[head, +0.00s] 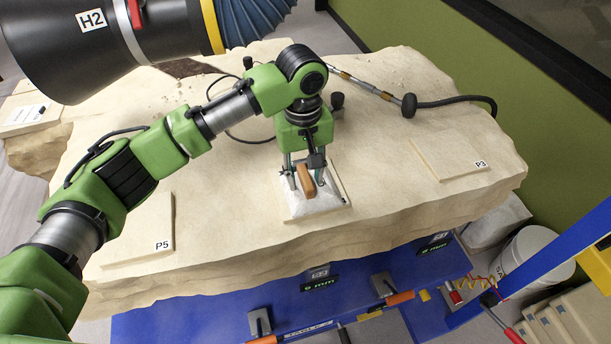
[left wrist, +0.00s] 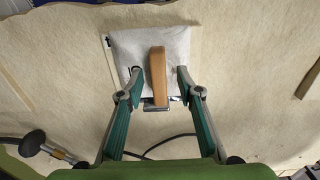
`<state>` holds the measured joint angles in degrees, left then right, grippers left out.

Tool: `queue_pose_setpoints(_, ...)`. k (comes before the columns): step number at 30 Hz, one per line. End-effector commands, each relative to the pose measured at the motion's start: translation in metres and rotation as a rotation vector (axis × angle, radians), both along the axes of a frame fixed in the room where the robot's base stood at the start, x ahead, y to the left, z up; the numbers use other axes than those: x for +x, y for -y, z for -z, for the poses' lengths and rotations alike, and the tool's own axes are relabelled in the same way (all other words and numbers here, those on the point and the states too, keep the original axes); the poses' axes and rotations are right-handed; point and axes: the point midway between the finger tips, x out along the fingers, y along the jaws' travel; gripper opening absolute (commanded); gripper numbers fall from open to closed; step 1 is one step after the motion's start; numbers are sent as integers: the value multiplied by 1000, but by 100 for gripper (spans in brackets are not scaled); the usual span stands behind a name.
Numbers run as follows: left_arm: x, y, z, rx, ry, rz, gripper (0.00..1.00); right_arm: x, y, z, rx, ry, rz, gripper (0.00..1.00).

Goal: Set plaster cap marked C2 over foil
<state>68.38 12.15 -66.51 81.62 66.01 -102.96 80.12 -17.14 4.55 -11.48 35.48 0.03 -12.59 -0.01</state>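The white plaster cap (head: 318,204) with a brown wooden handle (head: 306,182) sits on a thin pale plate on the rock slab; it also shows in the left wrist view (left wrist: 183,48). I cannot read a C2 mark on it. My left gripper (left wrist: 159,71) points down at the cap. Its two fingers stand apart on either side of the handle, with gaps to it in the left wrist view. In the head view the gripper (head: 305,176) partly hides the cap. My right gripper is not in view.
Flat plates marked P5 (head: 142,243) and P3 (head: 452,160) lie left and right on the slab (head: 240,225). A hose-fed tool (head: 365,88) lies behind. A large duct marked H2 (head: 110,45) hangs upper left. The slab between plates is mostly clear.

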Motion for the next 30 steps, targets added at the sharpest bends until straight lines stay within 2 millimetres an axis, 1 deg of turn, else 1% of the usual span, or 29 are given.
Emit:
queue_pose_setpoints(1,1,1,-10,-3,4,2,33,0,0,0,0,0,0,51)
queue_pose_setpoints(9,0,0,-68,-4,5,2,33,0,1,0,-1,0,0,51)
queue_pose_setpoints(12,0,0,-86,-4,5,2,33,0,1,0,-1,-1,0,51)
queue_pose_setpoints(15,0,-1,-99,-3,4,1,33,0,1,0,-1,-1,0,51)
queue_pose_setpoints(20,0,-2,-110,-2,4,0,33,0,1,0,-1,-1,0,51)
queue_pose_setpoints(30,0,-2,-111,-2,3,1,33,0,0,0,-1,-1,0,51)
